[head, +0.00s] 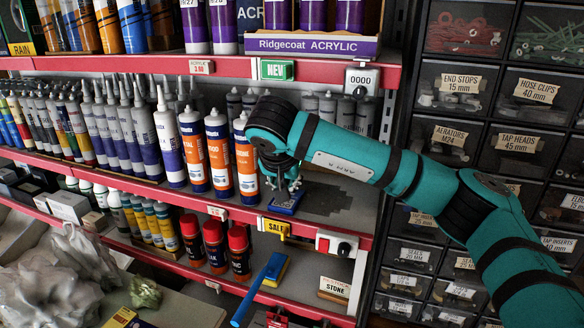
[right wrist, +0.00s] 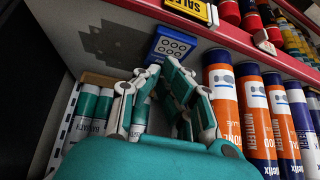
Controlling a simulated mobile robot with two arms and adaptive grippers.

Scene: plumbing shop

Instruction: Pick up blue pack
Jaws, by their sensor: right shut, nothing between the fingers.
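The blue pack (head: 287,203) lies flat on the middle shelf near its front edge, to the right of the orange-and-blue sealant tubes. My right gripper (head: 283,188) points down just above it and partly hides it. In the right wrist view, the blue pack (right wrist: 172,46) shows its face with rows of pale round marks, just beyond the fingertips of my right gripper (right wrist: 161,70). Those fingers are drawn together with nothing held between them. Whether the fingertips touch the pack is unclear. My left gripper is not in view.
Sealant tubes (head: 218,155) stand close to the left of my right gripper. Darker tubes (head: 327,108) stand behind it. A yellow sale tag (head: 276,228) and a red-and-white switch box (head: 337,243) are on the shelf edge. Bare shelf (head: 340,210) lies to the right of the pack.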

